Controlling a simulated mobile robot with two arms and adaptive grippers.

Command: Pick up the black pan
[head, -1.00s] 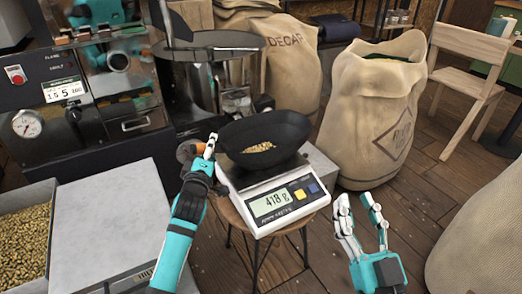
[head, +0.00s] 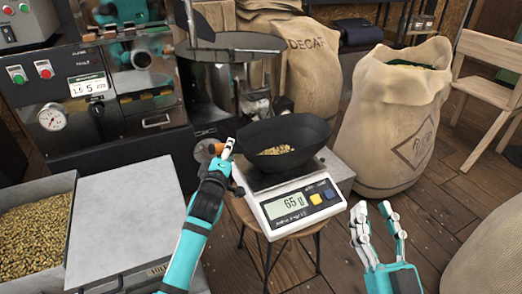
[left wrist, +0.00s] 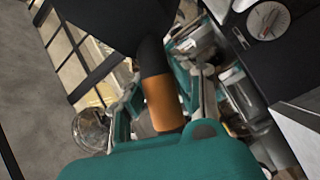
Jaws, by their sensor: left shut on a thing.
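The black pan (head: 284,133), with a few light beans inside, is over the silver scale (head: 291,205). Whether it still touches the plate is hard to tell. The scale's display reads about 65 g. My left gripper (head: 224,150) is shut on the pan's handle at its left side. The left wrist view shows the orange-brown handle (left wrist: 163,103) between the fingers, with the dark pan (left wrist: 115,18) beyond. My right gripper (head: 376,212) is open and empty, to the right of the scale and nearer to me.
The scale stands on a round wooden stool (head: 247,213). A burlap sack (head: 388,120) is behind to the right, with a wooden chair (head: 488,90) further right. The roaster (head: 100,100) is at the left, above a bin of beans (head: 33,210). Floor between stool and sack is clear.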

